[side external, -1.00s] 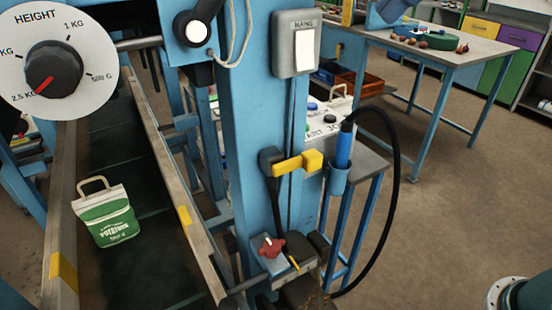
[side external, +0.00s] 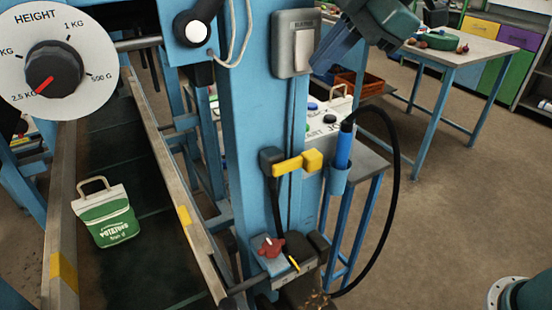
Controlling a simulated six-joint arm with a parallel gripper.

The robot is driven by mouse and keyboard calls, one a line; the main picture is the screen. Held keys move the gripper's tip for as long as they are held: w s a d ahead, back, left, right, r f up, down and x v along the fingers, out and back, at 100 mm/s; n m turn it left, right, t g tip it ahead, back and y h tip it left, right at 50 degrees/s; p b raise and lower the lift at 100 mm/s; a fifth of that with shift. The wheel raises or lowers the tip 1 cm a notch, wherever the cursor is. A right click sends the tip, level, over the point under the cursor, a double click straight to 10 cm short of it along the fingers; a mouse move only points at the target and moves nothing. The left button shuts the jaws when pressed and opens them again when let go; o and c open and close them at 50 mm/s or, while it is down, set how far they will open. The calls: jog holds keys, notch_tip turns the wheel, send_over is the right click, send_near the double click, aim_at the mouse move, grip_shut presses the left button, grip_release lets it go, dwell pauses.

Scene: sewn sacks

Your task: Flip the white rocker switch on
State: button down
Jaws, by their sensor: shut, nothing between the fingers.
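The white rocker switch (side external: 304,50) is set in a grey box (side external: 282,45) high on the blue post. A label above the rocker is too blurred to read. The rocker looks shaded, and I cannot tell which side is pressed in. My gripper (side external: 321,68) is shut and empty, with its blue fingers pointing down and left from a dark green wrist. Its tips are just right of the switch box. I cannot tell whether they touch it.
Below the switch, a yellow lever (side external: 297,163) and a blue-handled tool (side external: 344,147) with a looping black cable stick out from the post. A red knob (side external: 270,247) sits lower. A green potato sack (side external: 107,220) lies on the dark belt at left.

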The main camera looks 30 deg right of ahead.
jog(key=shift+w, duration=0.4)
jog(key=shift+w+f, duration=0.1)
jog(key=shift+w+f, duration=0.1)
jog(key=shift+w, duration=0.05)
jog(key=shift+r, duration=0.2)
jog(key=shift+r, duration=0.65)
dwell(0.3)
